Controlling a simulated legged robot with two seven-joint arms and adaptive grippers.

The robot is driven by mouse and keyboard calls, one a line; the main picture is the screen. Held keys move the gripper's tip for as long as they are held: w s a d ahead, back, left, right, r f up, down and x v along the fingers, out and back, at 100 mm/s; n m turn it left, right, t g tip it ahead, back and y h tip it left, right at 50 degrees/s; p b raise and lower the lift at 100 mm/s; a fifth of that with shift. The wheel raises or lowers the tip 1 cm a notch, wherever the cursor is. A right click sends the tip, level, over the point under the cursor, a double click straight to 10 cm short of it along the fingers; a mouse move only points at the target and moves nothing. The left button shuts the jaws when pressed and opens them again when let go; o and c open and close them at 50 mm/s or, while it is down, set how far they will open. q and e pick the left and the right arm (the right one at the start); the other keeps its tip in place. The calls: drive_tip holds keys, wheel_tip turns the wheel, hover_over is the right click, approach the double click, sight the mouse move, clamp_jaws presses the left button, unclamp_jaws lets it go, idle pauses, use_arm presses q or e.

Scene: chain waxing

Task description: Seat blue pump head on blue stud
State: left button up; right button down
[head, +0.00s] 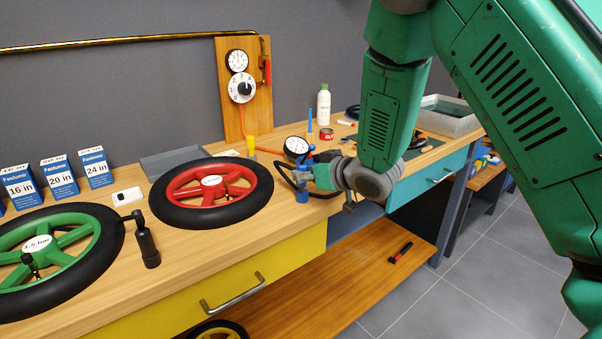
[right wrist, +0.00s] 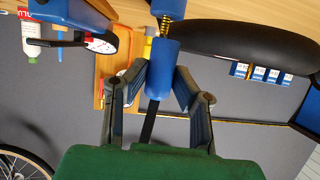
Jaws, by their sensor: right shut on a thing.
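My right gripper (head: 312,178) is at the front edge of the bench. In the right wrist view its two fingers (right wrist: 160,82) are shut on the blue pump head (right wrist: 160,68), one finger on each side. A black hose (right wrist: 149,128) runs from the pump head between the fingers. The blue stud (right wrist: 168,9) shows at the top of the right wrist view with a brass threaded part (right wrist: 165,28). The pump head lies roughly in line with it, end to end. Whether they touch I cannot tell. The stud's blue base (head: 302,197) also shows below the gripper in the head view. My left gripper is out of view.
The pump gauge (head: 296,147) stands just behind the gripper. A red-rimmed wheel (head: 265,185) lies close on the left, and a green-rimmed wheel (head: 75,255) is further left. A yellow post (head: 250,145) and a blue post (head: 310,119) stand further back.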

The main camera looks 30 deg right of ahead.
drive_tip(key=shift+d+f, duration=0.1)
drive_tip(key=shift+d, duration=0.15)
drive_tip(key=shift+a+f, duration=0.1)
drive_tip(key=shift+a, duration=0.45)
drive_tip(key=shift+d+f, duration=0.1)
drive_tip(key=shift+s+d+f, duration=0.1)
drive_tip(key=shift+d+f, duration=0.05)
drive_tip(key=shift+f, duration=0.05)
drive_tip(key=shift+f+b, duration=0.1)
drive_tip(key=shift+b, duration=0.2)
